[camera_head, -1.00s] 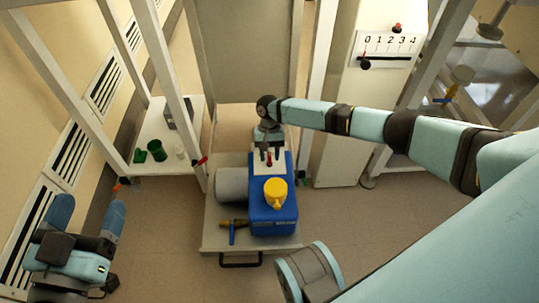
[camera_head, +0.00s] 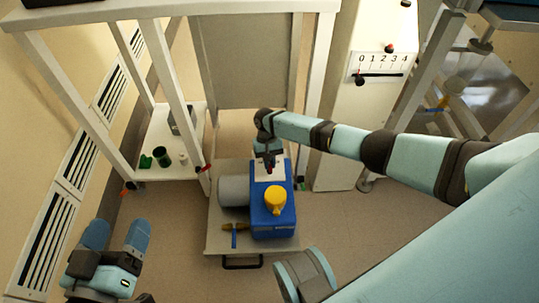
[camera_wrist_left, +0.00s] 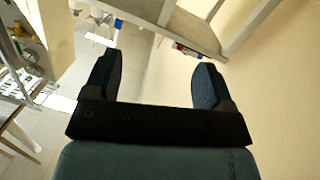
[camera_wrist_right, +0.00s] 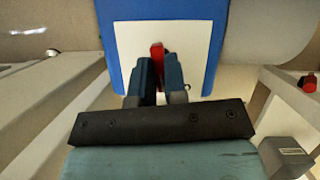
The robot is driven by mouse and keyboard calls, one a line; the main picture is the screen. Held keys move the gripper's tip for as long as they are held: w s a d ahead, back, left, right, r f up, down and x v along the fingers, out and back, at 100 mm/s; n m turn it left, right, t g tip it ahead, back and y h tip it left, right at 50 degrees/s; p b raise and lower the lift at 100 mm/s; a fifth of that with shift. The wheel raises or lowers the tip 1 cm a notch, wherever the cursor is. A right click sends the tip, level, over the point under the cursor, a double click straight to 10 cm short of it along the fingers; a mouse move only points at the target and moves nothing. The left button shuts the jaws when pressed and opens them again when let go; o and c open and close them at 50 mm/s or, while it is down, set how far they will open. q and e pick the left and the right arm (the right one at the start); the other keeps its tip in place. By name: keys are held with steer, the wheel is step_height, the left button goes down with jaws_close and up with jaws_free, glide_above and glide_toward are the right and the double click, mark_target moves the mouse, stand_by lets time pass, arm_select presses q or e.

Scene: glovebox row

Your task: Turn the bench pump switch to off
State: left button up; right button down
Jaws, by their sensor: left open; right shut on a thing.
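The bench pump (camera_head: 262,226) is a blue box with a yellow cap (camera_head: 275,200) and a grey motor cylinder (camera_head: 234,191), on a low trolley. A white switch plate (camera_head: 278,172) is on its far end, and it fills the upper right wrist view (camera_wrist_right: 130,45). A red switch lever (camera_wrist_right: 157,50) stands on that plate. My right gripper (camera_wrist_right: 160,66) is shut on the lever, its fingers hiding the lower part; in the head view it is over the plate (camera_head: 267,164). My left gripper (camera_head: 117,232) is open and empty at lower left, away from the pump.
The grey trolley (camera_head: 217,238) also holds a small yellow-and-blue valve (camera_head: 234,232). White frame posts stand to the left and behind. A white panel with a numbered scale (camera_head: 381,65) stands at right. A shelf (camera_head: 160,140) with green items is at left.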

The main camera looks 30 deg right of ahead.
steer(key=shift+r+n+p, duration=0.1)
steer(key=shift+n+p, duration=0.25)
steer(key=shift+n, duration=0.15)
arm_select(q)
steer(key=shift+a+r+t+p, duration=0.15)
steer(key=shift+r+t, duration=0.25)
steer(key=shift+r, duration=0.5)
steer(key=shift+r+t+p, duration=0.2)
steer(key=shift+r+t, duration=0.2)
steer(key=shift+r, duration=0.5)
arm_select(e)
steer(key=shift+n+h, duration=0.8)
steer(key=shift+n, duration=0.7)
arm_select(q)
steer(key=shift+w+r, duration=0.1)
arm_select(e)
steer(key=c, duration=1.2)
jaws_free()
steer(key=shift+o, duration=0.2)
steer(key=shift+a, duration=0.1)
